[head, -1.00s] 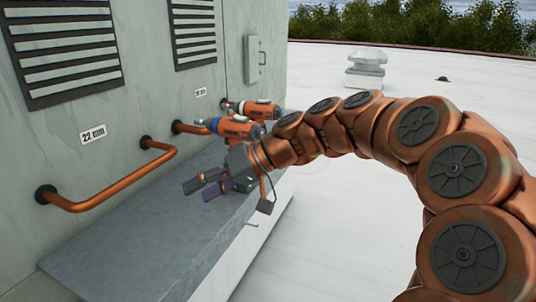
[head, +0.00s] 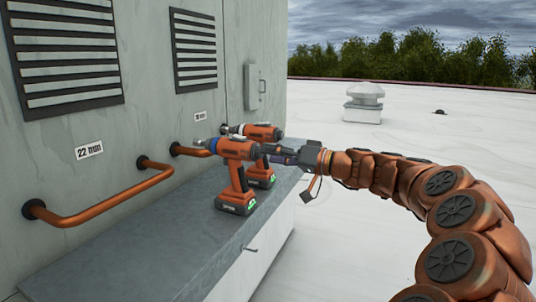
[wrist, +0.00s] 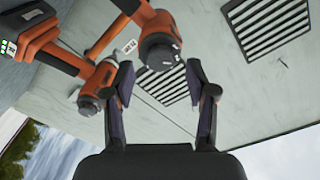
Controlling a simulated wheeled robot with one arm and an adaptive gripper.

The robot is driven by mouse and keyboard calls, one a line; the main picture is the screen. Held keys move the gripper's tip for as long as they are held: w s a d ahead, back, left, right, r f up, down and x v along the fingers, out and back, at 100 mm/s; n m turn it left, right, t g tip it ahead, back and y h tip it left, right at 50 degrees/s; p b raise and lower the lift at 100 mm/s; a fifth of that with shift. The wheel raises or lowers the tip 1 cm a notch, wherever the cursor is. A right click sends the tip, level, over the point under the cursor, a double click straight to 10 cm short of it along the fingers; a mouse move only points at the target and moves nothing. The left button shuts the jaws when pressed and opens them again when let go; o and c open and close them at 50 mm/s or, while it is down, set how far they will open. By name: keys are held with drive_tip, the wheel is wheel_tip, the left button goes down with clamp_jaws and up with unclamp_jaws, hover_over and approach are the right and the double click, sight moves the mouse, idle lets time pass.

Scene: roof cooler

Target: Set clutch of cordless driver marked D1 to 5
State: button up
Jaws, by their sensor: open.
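Two orange-and-black cordless drivers stand upright on the grey ledge. The nearer driver (head: 237,150) has a blue collar at its front end, which points left toward the wall. The farther driver (head: 262,132) has a pale collar and is partly hidden behind the nearer one. I cannot read a D1 mark or any clutch numbers. My gripper (head: 275,154) is to the right of the drivers, at about body height, its fingers pointing left. In the wrist view my gripper (wrist: 160,72) is open and empty, with one driver's round end (wrist: 158,50) just ahead between the fingertips.
Copper pipes (head: 105,205) stick out from the wall beside the ledge (head: 150,265). A 22 mm label (head: 89,151) is on the wall. A small metal handle (head: 250,249) sticks out near the ledge's front edge. The white roof to the right is open.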

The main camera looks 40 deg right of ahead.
drive_tip(key=shift+x, duration=0.9)
clamp_jaws()
